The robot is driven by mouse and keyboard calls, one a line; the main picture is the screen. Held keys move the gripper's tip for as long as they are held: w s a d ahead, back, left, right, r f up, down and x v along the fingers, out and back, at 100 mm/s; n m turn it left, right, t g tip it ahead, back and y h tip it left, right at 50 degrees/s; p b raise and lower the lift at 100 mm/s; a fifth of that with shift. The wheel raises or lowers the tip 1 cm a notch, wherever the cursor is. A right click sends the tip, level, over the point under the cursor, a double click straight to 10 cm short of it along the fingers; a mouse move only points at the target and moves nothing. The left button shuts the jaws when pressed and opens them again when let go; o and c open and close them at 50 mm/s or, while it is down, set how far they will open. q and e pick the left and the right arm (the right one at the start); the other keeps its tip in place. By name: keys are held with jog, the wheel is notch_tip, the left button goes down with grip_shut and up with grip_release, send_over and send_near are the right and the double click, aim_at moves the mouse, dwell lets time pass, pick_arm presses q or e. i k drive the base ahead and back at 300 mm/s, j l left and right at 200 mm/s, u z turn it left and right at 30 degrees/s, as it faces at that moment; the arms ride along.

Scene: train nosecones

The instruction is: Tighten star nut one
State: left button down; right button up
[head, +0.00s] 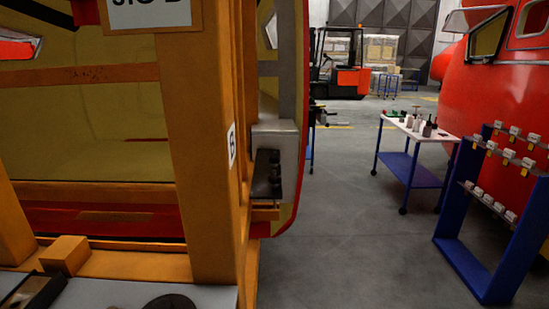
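No star nut can be made out clearly. An orange jig frame (197,130) fills the left half of the head view, with a sign on its upper part and a small "B" label on its side. On the frame's right side is a grey block (287,140) with a dark clamp-like fitting (268,175) in front of it. I cannot tell whether this fitting includes a star nut. A yellow and red nosecone panel (95,125) shows behind the frame. Neither of my grippers can be made out in this view.
A blue rack (462,245) with several small fittings stands at the right, beside a red nosecone (490,85). A wheeled cart (412,172) with bottles stands behind it. A forklift (345,70) is far back. The grey floor (345,240) between jig and rack is clear.

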aim_at(274, 161)
jog(key=l+u, duration=0.2)
jog(key=l, duration=0.4)
jog(key=k+l+u, duration=0.15)
jog(key=l, duration=0.45)
jog(key=i+l+u, duration=0.2)
jog(key=l, duration=0.2)
jog(key=l+u, duration=0.25)
jog(key=l, duration=0.15)
jog(key=i+l+u, duration=0.3)
jog(key=l, duration=0.25)
jog(key=i+l+u, duration=0.3)
jog(key=l, duration=0.4)
jog(key=i+l+u, duration=0.15)
jog(key=i+l, duration=0.1)
jog(key=l, duration=0.1)
